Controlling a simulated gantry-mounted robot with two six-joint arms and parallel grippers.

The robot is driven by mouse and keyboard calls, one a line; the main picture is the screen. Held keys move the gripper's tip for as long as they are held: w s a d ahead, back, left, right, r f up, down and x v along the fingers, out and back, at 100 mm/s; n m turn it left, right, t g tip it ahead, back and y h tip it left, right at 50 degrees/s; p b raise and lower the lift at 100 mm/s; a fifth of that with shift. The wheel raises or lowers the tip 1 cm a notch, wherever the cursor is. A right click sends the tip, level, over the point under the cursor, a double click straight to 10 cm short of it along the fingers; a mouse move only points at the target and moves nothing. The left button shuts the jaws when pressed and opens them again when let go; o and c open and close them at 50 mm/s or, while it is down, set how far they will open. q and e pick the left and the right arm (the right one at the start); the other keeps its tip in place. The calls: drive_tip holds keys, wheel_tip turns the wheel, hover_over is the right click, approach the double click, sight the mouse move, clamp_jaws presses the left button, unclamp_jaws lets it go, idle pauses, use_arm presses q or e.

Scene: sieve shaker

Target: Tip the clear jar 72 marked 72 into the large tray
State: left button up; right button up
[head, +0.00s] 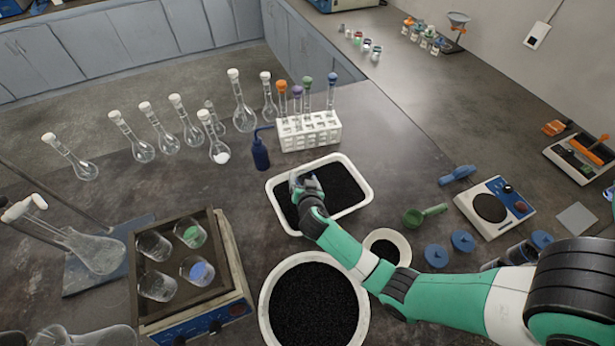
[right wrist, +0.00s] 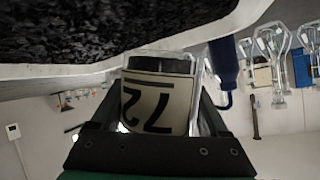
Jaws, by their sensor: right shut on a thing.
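The large white tray (head: 369,182) holds a dark layer of black grains and lies in the middle of the bench. Its rim and grains also fill the top left of the right wrist view (right wrist: 150,58). My right gripper (head: 302,183) is over the tray's left part. It is shut on the clear jar 72 (right wrist: 158,100), whose label reads upside down in the right wrist view. That whole view looks inverted, so I cannot tell the jar's tilt. A dark band shows at the jar's upper end there. My arm and gripper mostly hide the jar in the head view. My left gripper is out of view.
A blue wash bottle (head: 260,153) and a white rack (head: 310,132) of stoppered flasks stand behind the tray. A large round tub (head: 267,300) and a small bowl (head: 404,250), both with black grains, are in front. A four-beaker device (head: 232,270) stands at left.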

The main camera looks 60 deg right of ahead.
sight(298, 173)
drive_tip(key=shift+w+a+r+m+y+p, duration=0.1)
drive_tip(key=shift+a+r+m+y+p, duration=0.15)
drive_tip(key=shift+p, duration=0.45)
drive_tip(key=shift+w+a+f+m+t+y, duration=0.1)
drive_tip(key=shift+m+t+y, duration=0.15)
drive_tip(key=shift+m+t, duration=0.15)
drive_tip(key=shift+w, duration=0.15)
drive_tip(key=shift+a+r+m+y+p, duration=0.1)
drive_tip(key=shift+r+m+y+p, duration=0.1)
drive_tip(key=shift+m+y+p, duration=0.15)
drive_tip(key=shift+w+a+r+m+t+y+p, duration=0.1)
drive_tip(key=shift+a+r+m+t+y+p, duration=0.05)
drive_tip(key=shift+r+m+t+y+p, duration=0.3)
drive_tip(key=shift+w+a+r+m+t+y+p, duration=0.15)
drive_tip(key=shift+r+m+t+y+p, duration=0.3)
drive_tip(key=shift+m+p, duration=0.15)
drive_tip(key=shift+r+m+t+y+p, duration=0.25)
drive_tip(key=shift+r+m+t+p, duration=0.05)
drive_tip(key=shift+r+m+p, duration=0.05)
drive_tip(key=shift+a+r+m+t+y, duration=0.1)
drive_tip(key=shift+r+m+t+y, duration=0.25)
drive_tip(key=shift+m+t+y, duration=0.05)
drive_tip(key=shift+r+m+t+y, duration=0.3)
drive_tip(key=shift+r+m+t, duration=0.1)
drive_tip(key=shift+m, duration=0.1)
drive_tip(key=shift+r+m+b, duration=0.15)
drive_tip(key=shift+m+b, duration=0.15)
drive_tip(key=shift+m, duration=0.1)
drive_tip(key=shift+r+t, duration=0.15)
drive_tip(key=shift+t, duration=0.25)
